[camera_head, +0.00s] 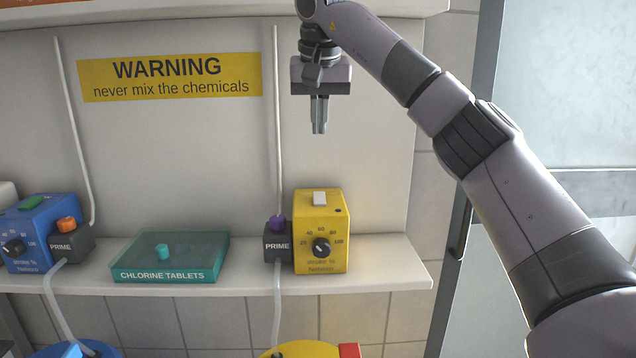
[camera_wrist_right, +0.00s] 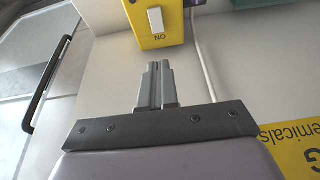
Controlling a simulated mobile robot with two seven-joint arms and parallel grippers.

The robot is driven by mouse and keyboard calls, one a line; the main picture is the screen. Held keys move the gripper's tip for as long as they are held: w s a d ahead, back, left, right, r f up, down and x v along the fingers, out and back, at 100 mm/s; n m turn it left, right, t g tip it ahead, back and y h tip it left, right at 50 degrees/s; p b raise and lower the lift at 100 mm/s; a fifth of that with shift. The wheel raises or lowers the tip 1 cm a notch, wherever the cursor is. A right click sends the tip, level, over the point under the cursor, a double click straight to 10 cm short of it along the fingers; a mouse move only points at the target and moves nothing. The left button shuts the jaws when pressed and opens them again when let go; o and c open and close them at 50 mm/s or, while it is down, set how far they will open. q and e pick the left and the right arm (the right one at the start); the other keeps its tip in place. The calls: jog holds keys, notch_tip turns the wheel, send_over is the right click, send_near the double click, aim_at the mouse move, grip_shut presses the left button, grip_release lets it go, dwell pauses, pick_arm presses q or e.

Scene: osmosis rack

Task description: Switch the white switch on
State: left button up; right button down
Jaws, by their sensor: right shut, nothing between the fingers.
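The white switch (camera_head: 319,198) sits on top of the yellow pump box (camera_head: 320,262), which stands on the shelf at centre right. In the right wrist view the white switch (camera_wrist_right: 156,20) is at the top, on the yellow box (camera_wrist_right: 172,38), with the word "ON" beside it. My right gripper (camera_head: 319,130) is shut and empty, pointing down above the yellow box and apart from the switch. In the right wrist view its fingertips (camera_wrist_right: 158,66) point toward the box with a gap between. My left gripper is not in view.
The shelf (camera_head: 385,262) also holds a teal chlorine tablets box (camera_head: 195,262) and a blue pump box (camera_head: 38,215). A grey PRIME block (camera_head: 278,246) with a purple knob adjoins the yellow box. A white tube (camera_head: 277,150) rises behind. Space above the shelf is open.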

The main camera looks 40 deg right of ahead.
jog(key=shift+f, duration=0.1)
jog(key=b, duration=0.2)
send_near(318, 194)
jog(key=x, duration=0.5)
jog(key=shift+w+d+f, duration=0.15)
jog(key=shift+w, duration=0.05)
jog(key=shift+f, duration=0.6)
jog(key=shift+p, duration=0.35)
